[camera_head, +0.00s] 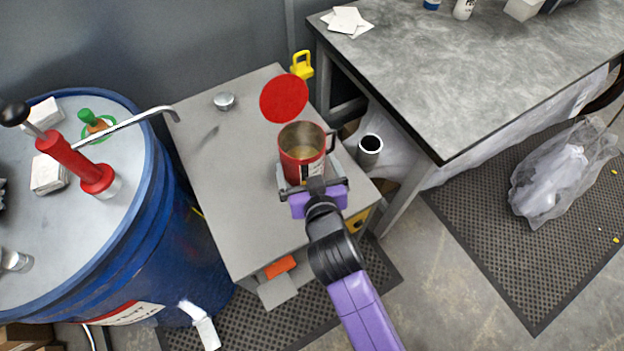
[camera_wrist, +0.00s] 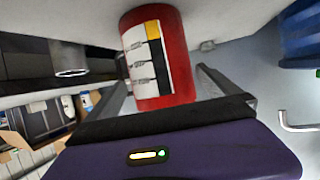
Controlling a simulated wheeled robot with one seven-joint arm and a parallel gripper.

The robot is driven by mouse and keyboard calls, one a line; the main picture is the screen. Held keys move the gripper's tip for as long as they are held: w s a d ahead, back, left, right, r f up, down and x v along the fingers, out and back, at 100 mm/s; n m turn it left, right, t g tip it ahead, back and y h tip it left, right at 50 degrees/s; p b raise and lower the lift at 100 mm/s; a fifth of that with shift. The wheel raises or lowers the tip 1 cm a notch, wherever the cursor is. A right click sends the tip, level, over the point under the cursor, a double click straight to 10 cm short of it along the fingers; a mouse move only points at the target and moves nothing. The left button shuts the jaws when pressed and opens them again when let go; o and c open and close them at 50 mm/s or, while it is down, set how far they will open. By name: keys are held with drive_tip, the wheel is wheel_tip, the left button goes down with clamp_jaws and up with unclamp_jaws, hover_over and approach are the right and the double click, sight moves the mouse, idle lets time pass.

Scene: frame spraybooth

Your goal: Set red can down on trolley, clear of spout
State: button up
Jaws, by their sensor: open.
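The red can (camera_head: 303,169) stands upright on the grey trolley top (camera_head: 215,190), in its right part. Its open mouth faces up, a dark handle is at its right, and a round red lid (camera_head: 284,98) shows just behind it. My gripper (camera_head: 313,172) is open, its fingers on either side of the can. In the wrist view the labelled can (camera_wrist: 178,60) sits between the spread fingers (camera_wrist: 162,75); contact with them cannot be told. The metal spout (camera_head: 150,115) ends over the trolley's left back corner, well apart from the can.
A blue drum (camera_head: 165,235) with a red pump (camera_head: 70,160) stands left of the trolley. A small metal knob-like item (camera_head: 224,101) lies at the trolley's back. A grey workbench (camera_head: 480,70) stands at the right. The trolley's middle and front left are clear.

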drive_tip(key=v, duration=0.5)
drive_tip(key=shift+s+d+r, duration=0.1)
drive_tip(key=shift+s+r, duration=0.05)
drive_tip(key=shift+s, duration=0.2)
drive_tip(key=s+d+f+m+h, duration=0.1)
drive_tip(key=s+d+f, duration=0.1)
drive_tip(key=s+d, duration=1.15)
drive_tip(key=s+d+r+m+t+h, duration=0.1)
drive_tip(key=s+d+r, duration=0.3)
drive_tip(key=s, duration=0.4)
drive_tip(key=s+d+r+m+h, duration=0.1)
drive_tip(key=s+d+r, duration=0.3)
drive_tip(key=s+r, duration=0.2)
drive_tip(key=shift+s+d+r+t+h, duration=0.2)
drive_tip(key=shift+s+r+t+h, duration=0.15)
drive_tip(key=shift+s, duration=0.65)
drive_tip(key=shift+f, duration=0.1)
